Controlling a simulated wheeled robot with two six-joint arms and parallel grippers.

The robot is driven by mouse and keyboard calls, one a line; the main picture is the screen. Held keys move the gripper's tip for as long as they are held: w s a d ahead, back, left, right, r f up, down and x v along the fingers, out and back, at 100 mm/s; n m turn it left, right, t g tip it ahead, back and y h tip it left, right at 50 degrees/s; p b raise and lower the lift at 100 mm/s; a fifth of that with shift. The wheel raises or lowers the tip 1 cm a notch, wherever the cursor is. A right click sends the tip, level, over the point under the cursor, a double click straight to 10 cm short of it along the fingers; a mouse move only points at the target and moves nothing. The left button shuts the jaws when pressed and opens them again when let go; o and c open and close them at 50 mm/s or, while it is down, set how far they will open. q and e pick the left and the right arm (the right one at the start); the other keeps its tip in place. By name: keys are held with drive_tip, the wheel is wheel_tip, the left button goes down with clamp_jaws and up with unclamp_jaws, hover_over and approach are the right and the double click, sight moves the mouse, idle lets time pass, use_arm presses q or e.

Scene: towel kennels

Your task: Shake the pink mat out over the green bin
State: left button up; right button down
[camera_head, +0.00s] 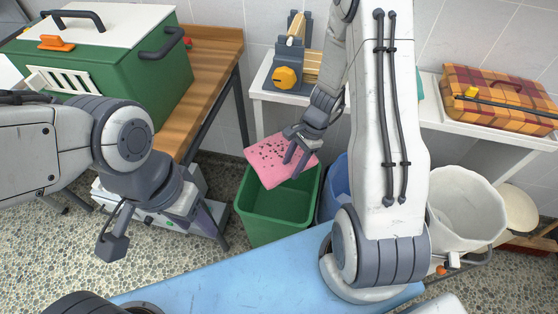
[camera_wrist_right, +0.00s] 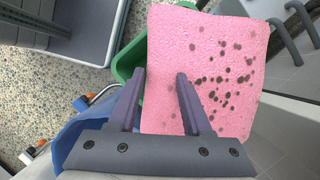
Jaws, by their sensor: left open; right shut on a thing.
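The pink mat (camera_head: 277,163) is in my right gripper (camera_head: 297,160), held by one edge above the green bin (camera_head: 270,215). The mat is tilted, and dark specks lie on its upper face. In the right wrist view the mat (camera_wrist_right: 205,60) spreads out beyond the fingers of the right gripper (camera_wrist_right: 160,78), with the specks mostly on its right half. A part of the green bin (camera_wrist_right: 128,62) shows behind it there. The bin stands open on the floor, and what is inside is mostly hidden. My left gripper (camera_head: 112,245) is open and empty, low at the left.
A blue bin (camera_head: 335,190) stands right beside the green one. A white bucket (camera_head: 465,210) is further right. A green kennel (camera_head: 110,65) sits on the wooden bench at the left. A plaid case (camera_head: 500,97) and a yellow-knobbed device (camera_head: 288,78) are on the white shelf.

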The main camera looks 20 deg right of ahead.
wheel_tip(320, 180, up, 8)
drive_tip(key=p, duration=0.6)
drive_tip(key=shift+f+p, duration=0.2)
drive_tip(key=shift+p, duration=0.1)
wheel_tip(320, 180, down, 8)
drive_tip(key=b, duration=0.6)
drive_tip(key=shift+r, duration=0.35)
drive_tip(key=shift+r, duration=0.1)
